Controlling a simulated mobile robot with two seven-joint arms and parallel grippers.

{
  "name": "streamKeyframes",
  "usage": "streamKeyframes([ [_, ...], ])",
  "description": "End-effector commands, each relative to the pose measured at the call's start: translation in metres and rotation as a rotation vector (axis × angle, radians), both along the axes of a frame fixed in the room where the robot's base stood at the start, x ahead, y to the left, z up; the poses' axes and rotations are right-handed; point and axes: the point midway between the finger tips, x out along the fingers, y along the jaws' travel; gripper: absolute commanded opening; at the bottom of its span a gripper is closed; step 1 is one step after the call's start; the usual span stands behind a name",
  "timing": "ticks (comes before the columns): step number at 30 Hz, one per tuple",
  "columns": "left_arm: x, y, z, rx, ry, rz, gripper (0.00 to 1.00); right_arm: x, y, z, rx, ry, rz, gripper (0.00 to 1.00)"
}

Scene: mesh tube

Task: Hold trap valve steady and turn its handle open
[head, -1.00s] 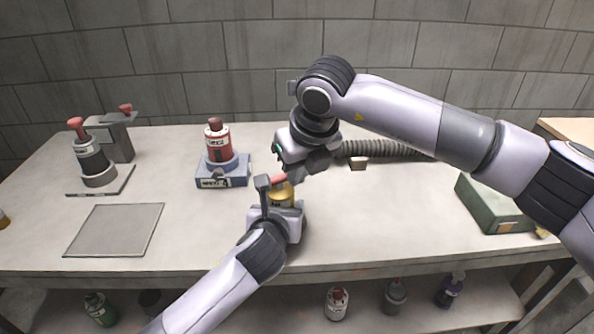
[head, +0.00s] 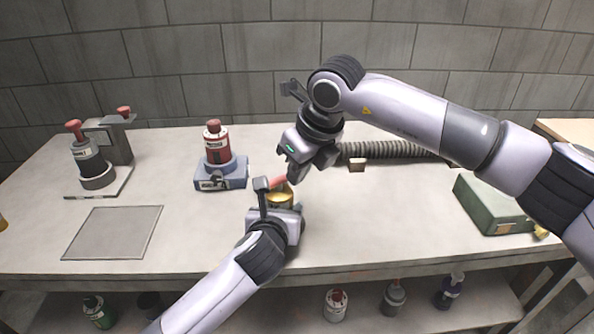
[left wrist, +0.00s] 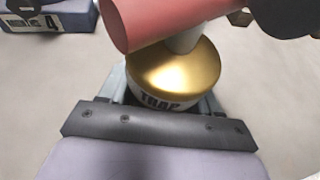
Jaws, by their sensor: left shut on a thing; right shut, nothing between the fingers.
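The trap valve (head: 281,199) has a gold top and a red handle (head: 278,182), and stands on the bench. In the left wrist view its gold top (left wrist: 175,72) sits above a white "TRAP" label, with the red handle (left wrist: 165,20) sticking out sideways toward the upper left. My left gripper (head: 279,208) is shut around the valve's body, below the gold top. My right gripper (head: 296,173) is shut and empty, pointing down just right of the handle; whether it touches the handle I cannot tell. A dark part, probably this gripper, shows at the left wrist view's top right.
A red bottle-like valve (head: 216,142) on a blue base (head: 221,175) stands left of the trap valve. A dark valve (head: 88,162) stands farther left, behind a flat grey plate (head: 113,232). A ribbed hose (head: 388,151) lies behind; a green box (head: 492,205) is at right.

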Motion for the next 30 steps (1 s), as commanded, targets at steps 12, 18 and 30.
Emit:
streamKeyframes([
  [12, 0.000, 0.000, 0.000, 0.000, 0.001, 0.000, 0.26, 0.010, -0.002, 0.000, 0.001, 0.001, 0.247, 0.00],
  [18, 0.000, 0.000, 0.000, 0.000, 0.001, 0.000, 0.26, 0.013, -0.002, 0.000, 0.001, 0.001, 0.328, 0.00],
  [30, 0.000, 0.000, 0.000, 0.000, 0.001, 0.000, 0.26, 0.016, -0.002, 0.000, 0.001, -0.001, 0.369, 0.00],
])
